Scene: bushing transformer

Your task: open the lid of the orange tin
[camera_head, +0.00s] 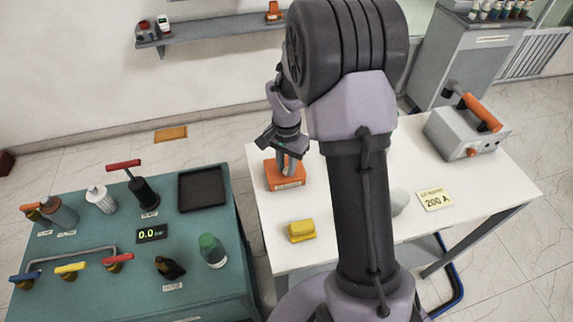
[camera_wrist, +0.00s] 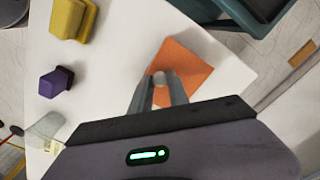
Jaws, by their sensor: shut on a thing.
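The orange tin (camera_head: 285,178) sits on the white table near its left edge. In the wrist view I look down on its square orange lid (camera_wrist: 188,62), which lies flat as far as I can see. My gripper (camera_head: 288,160) is over the tin, pointing down. In the wrist view its fingers are shut on a small pale knob (camera_wrist: 161,79) on the lid. The fingers hide part of the knob and the near part of the lid. I cannot see any gap between the lid and the tin.
A yellow block (camera_head: 301,231) stands near the tin on the white table (camera_head: 280,257). A purple block (camera_wrist: 56,81) shows in the wrist view. A grey box with an orange handle (camera_head: 467,132) stands at the right. The teal bench (camera_head: 90,250) is left, across a gap.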

